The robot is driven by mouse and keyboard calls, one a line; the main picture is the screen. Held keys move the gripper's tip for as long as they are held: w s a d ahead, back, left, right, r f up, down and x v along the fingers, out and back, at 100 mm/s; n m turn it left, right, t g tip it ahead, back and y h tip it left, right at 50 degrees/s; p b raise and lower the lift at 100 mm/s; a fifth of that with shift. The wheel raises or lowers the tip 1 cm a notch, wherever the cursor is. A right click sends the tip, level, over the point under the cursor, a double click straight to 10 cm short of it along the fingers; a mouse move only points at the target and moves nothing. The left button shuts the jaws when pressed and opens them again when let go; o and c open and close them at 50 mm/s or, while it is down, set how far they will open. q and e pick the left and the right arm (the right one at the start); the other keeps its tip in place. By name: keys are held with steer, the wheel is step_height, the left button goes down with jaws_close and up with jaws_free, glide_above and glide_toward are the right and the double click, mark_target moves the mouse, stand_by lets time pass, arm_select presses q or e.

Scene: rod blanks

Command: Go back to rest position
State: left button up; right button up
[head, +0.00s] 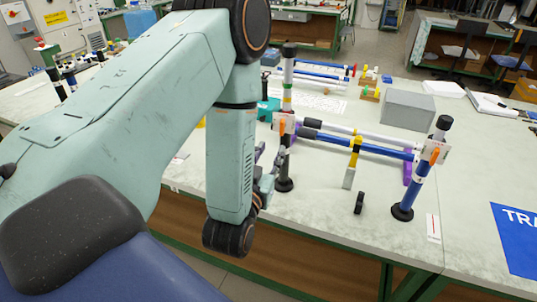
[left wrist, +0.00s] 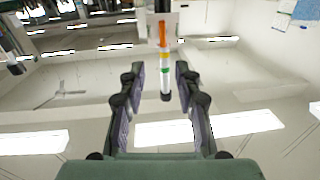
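My left gripper (head: 268,172) is mostly hidden behind my left forearm in the head view, beside the left post (head: 288,95) of the front rack. In the left wrist view my left gripper (left wrist: 160,74) is open with its two fingers apart. No rod is seen held. A blue rod with a black end (head: 360,144) and a white rod (head: 350,130) lie across the rack. My right gripper is not in view.
The rack's blue right post (head: 420,184) stands near the table's front edge. A yellow-topped support (head: 353,160) and a small black roller (head: 359,203) are between the posts. A grey box (head: 408,110) is behind. A blue sign (head: 515,235) lies at the right.

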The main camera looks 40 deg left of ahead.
arm_select(q)
steer(key=shift+s, duration=0.2)
stand_by(0.4)
steer(key=s+d+f+g+h+b, duration=0.1)
steer(key=s+d+f+g, duration=0.15)
steer(key=f, duration=0.45)
steer(key=s+d+f+m+g+h+b, duration=0.1)
steer(key=s+f+g+h+b, duration=0.1)
steer(key=s+f+g, duration=0.35)
steer(key=s+d+f+g+h+b, duration=0.1)
steer(key=s+d+f+g, duration=0.1)
steer(key=f, duration=0.7)
steer(key=s+d+f+m+g+h+b, duration=0.1)
steer(key=s+d+f+m+g+b, duration=0.1)
steer(key=s+d+f+g+b, duration=0.2)
steer(key=s+f+g+b, duration=0.3)
steer(key=s+f+b, duration=0.4)
steer(key=s+f, duration=0.6)
steer(key=shift+s+f+h, duration=0.3)
steer(key=shift+s+f, duration=0.05)
steer(key=shift+s, duration=0.4)
steer(key=shift+s+a, duration=0.1)
